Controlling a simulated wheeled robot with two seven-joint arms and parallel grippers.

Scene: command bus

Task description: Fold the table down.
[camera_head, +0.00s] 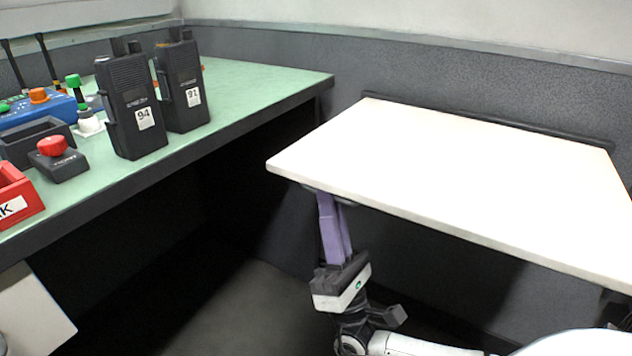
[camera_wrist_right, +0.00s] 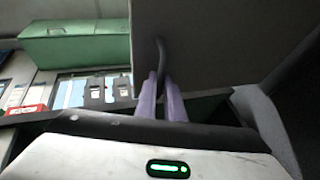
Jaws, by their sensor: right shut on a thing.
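The white folding table (camera_head: 460,175) stands out level from the grey wall at the right of the head view, along a dark strip at its back edge. Its underside (camera_wrist_right: 215,45) fills the upper middle of the right wrist view. My right gripper (camera_head: 329,196) is below the table's near left corner, its purple fingers pointing up. In the right wrist view its fingers are shut on a dark curved bar (camera_wrist_right: 162,52) under the table. My left gripper is not in view.
A green-topped desk (camera_head: 235,85) at the left holds two black radios (camera_head: 132,105) (camera_head: 183,85), a red button box (camera_head: 57,158), a red bin (camera_head: 18,195) and other small items. A gap separates desk and table. The dark floor (camera_head: 235,310) below looks clear.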

